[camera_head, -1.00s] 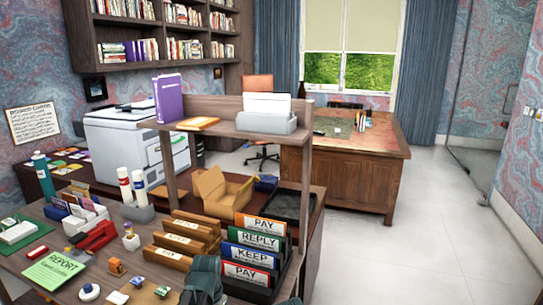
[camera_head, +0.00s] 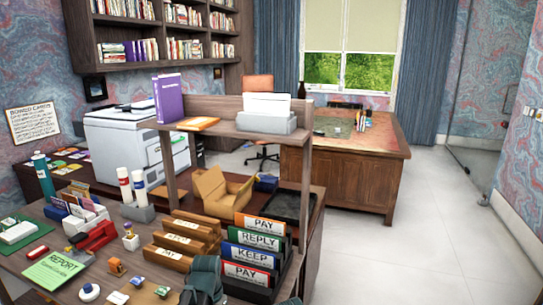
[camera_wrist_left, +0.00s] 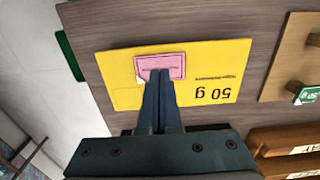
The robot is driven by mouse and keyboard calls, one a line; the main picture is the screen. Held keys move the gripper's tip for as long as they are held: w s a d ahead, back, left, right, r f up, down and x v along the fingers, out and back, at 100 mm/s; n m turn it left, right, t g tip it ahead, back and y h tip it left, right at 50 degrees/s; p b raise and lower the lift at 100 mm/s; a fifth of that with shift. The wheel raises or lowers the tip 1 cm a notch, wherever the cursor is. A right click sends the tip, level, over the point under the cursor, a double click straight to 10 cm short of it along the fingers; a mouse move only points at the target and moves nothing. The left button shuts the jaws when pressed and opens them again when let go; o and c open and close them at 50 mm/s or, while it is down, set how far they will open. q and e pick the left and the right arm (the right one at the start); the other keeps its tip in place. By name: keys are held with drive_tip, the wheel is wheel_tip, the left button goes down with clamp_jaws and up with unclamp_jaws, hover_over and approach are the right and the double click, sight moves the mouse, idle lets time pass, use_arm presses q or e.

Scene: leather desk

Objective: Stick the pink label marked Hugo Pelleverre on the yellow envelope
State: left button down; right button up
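In the left wrist view the yellow envelope (camera_wrist_left: 215,78) lies flat on the dark wooden top, with "50 g" and a small name line printed upside down. The pink label (camera_wrist_left: 176,62) is over the envelope's middle left part, one pale corner showing at its lower left. My left gripper (camera_wrist_left: 160,76) points down at it, its fingers closed together on the label. I cannot tell whether the label touches the envelope. In the head view my left gripper's dark body (camera_head: 204,278) shows at the bottom edge; the envelope is not visible there. My right gripper is not in view.
Wooden stamp trays (camera_head: 182,238) and a PAY/REPLY/KEEP file rack (camera_head: 250,258) stand close to my left gripper. Small stamps (camera_head: 138,282) and a green REPORT sheet (camera_head: 58,267) lie to its left. A light board with knobs (camera_wrist_left: 292,58) lies beside the envelope.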

use_arm(q)
drive_tip(key=shift+f+b, duration=0.85)
idle(0.7)
drive_tip(key=shift+r, duration=0.1)
idle(0.4)
wheel_tip(320, 180, up, 7)
drive_tip(key=p, duration=0.7)
drive_tip(key=s+d+y, duration=0.1)
drive_tip(key=s+d, duration=0.9)
drive_tip(key=s, duration=0.4)
drive_tip(key=shift+s+d, duration=0.15)
drive_tip(key=shift+d, duration=0.1)
idle(1.1)
